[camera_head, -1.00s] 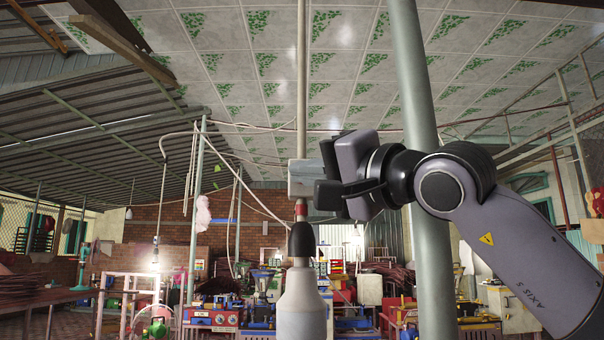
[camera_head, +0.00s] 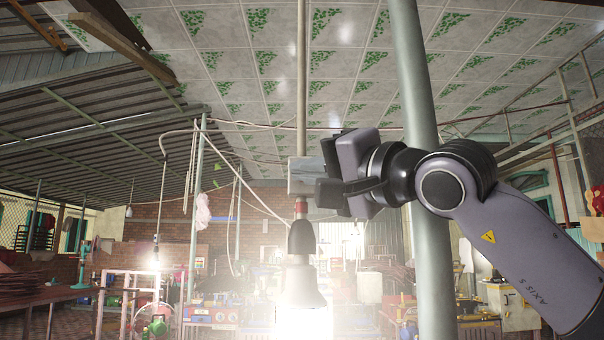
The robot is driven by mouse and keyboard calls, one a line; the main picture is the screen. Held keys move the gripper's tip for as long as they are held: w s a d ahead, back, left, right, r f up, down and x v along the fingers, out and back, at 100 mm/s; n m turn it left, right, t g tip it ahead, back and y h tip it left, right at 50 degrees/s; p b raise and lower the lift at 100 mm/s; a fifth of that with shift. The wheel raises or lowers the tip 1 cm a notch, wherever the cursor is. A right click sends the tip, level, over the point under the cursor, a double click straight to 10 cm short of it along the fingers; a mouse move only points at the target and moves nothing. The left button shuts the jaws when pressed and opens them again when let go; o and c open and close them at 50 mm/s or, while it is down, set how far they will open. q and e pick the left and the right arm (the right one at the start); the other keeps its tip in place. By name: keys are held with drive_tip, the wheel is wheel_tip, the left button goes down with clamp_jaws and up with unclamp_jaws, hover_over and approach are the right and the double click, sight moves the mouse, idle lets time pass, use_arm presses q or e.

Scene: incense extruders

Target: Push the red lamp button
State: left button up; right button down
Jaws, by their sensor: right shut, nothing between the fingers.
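A hanging lamp (camera_head: 302,240) with a dark socket hangs on a pale pole in the middle of the view, its bulb (camera_head: 303,315) glowing bright white. A small red part (camera_head: 301,208) sits on the pole just above the socket. Above it is a grey box (camera_head: 301,178), its right side partly hidden by my right gripper. My right gripper (camera_head: 325,178) is shut and empty beside this box, and I cannot tell whether it touches it. The red button's face is not clearly visible. My left gripper is not in view.
A thick grey-green post (camera_head: 418,90) stands just behind my right arm. Loose cables (camera_head: 262,203) hang left of the lamp. Workbenches with machines stand well below and behind, partly washed out by glare. Another lit lamp (camera_head: 153,265) hangs at the left.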

drive_tip(key=s+b, duration=0.3)
drive_tip(key=s, duration=0.3)
drive_tip(key=shift+b, duration=0.4)
idle(0.4)
